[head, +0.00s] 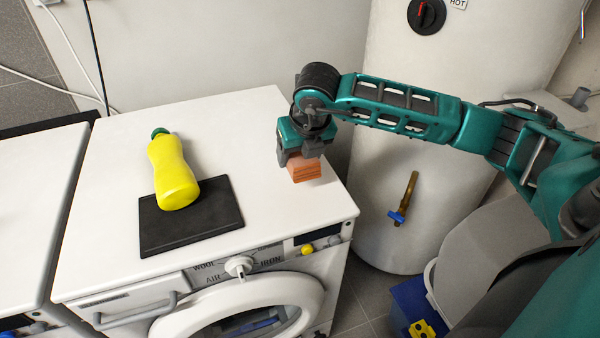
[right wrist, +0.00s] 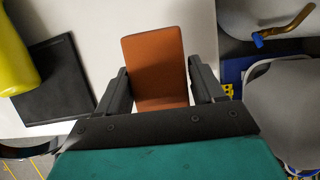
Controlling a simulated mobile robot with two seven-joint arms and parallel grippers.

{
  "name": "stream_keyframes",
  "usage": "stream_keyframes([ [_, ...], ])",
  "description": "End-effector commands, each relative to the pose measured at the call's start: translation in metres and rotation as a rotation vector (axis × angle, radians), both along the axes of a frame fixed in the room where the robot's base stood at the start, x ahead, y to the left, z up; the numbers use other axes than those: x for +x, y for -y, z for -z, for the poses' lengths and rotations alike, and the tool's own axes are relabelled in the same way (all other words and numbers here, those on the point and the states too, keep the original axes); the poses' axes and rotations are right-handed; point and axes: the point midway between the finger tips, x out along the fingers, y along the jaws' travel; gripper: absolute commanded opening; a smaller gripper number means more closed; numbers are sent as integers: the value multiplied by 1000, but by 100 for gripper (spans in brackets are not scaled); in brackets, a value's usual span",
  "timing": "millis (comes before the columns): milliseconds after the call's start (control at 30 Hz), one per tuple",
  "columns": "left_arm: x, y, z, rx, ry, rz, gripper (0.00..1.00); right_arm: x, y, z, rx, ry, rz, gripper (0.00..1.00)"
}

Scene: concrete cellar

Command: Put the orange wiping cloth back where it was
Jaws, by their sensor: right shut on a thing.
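The orange wiping cloth (head: 305,170) is a small folded block at the right end of the white machine top. My right gripper (head: 298,156) points down over it and is shut on it. In the right wrist view the cloth (right wrist: 155,65) sits between the two fingers (right wrist: 158,90), its flat orange face toward the camera. I cannot tell whether the cloth touches the machine top or is just above it. My left gripper is not in view.
A yellow bottle (head: 172,172) with a green cap lies on a black mat (head: 215,205) left of the cloth. The white machine top (head: 235,125) is clear around them. A white tank (head: 440,90) stands to the right. A blue bin (head: 408,300) is on the floor.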

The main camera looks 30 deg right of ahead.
Motion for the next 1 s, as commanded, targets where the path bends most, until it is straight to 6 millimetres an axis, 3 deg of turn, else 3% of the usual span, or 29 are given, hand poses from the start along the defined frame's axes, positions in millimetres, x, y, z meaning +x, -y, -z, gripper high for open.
stream_keyframes([
  [433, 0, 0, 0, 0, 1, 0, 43, 0, 0, 54, 0, -1, -1, 43],
  [867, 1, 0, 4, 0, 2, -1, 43, 0, 0, 62, -1, 1, -1, 43],
  [900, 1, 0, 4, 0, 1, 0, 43, 0, 0, 61, -1, 1, -1, 70],
  [1000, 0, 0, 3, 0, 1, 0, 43, 0, 0, 60, -1, 1, -1, 79],
])
